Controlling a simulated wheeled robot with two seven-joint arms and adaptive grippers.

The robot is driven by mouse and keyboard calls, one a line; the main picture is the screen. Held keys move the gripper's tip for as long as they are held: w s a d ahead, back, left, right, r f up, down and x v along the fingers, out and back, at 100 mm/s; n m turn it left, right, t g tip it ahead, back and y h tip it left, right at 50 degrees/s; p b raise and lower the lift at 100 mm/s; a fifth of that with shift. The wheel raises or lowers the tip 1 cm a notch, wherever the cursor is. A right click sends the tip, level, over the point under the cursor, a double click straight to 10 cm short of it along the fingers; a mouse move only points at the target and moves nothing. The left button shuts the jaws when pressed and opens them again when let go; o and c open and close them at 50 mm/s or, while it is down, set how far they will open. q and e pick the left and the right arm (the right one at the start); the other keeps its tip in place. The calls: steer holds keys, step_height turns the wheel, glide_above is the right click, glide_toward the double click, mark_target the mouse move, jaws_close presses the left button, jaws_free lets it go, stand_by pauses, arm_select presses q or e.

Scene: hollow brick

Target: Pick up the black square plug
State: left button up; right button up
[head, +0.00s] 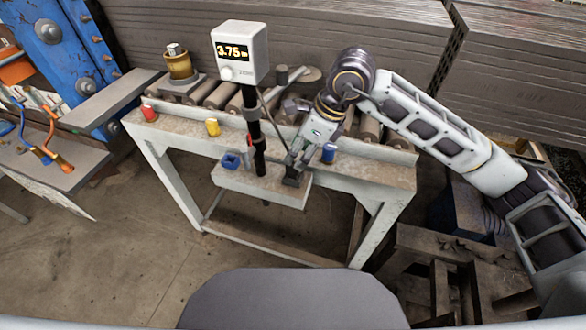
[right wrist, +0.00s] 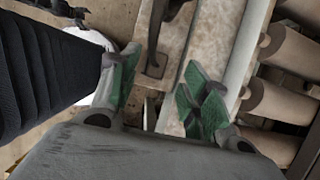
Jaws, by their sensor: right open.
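The black square plug (head: 291,181) appears as a small dark piece near the right end of the pale shelf block (head: 262,186) on the bench front. My right gripper (head: 297,160) is just above it, pointing down. In the right wrist view, my right gripper (right wrist: 158,92) has its green-padded fingers apart with nothing clamped between them. A dark piece with a squarish foot (right wrist: 154,68), which seems to be the plug, stands on the pale surface just beyond the fingertips. Contact is not visible. My left gripper is out of view.
A black post with a display box (head: 240,52) stands left of my gripper. A blue square piece (head: 231,161) is on the shelf's left. Rollers (right wrist: 275,95) lie behind.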

mark_target(294, 162)
steer(key=shift+f, duration=0.15)
steer(key=shift+a+f, duration=0.1)
steer(key=shift+f, duration=0.1)
steer(key=p+x, duration=0.1)
steer(key=x, duration=0.2)
steer(key=shift+s+f, duration=0.15)
steer(key=shift+f, duration=0.05)
steer(key=shift+a+f, duration=0.2)
steer(key=shift+f, duration=0.3)
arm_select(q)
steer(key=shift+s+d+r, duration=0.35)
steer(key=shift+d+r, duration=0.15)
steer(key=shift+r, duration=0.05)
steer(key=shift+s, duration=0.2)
arm_select(e)
steer(key=shift+c, duration=0.4)
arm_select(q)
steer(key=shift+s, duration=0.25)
arm_select(e)
jaws_close()
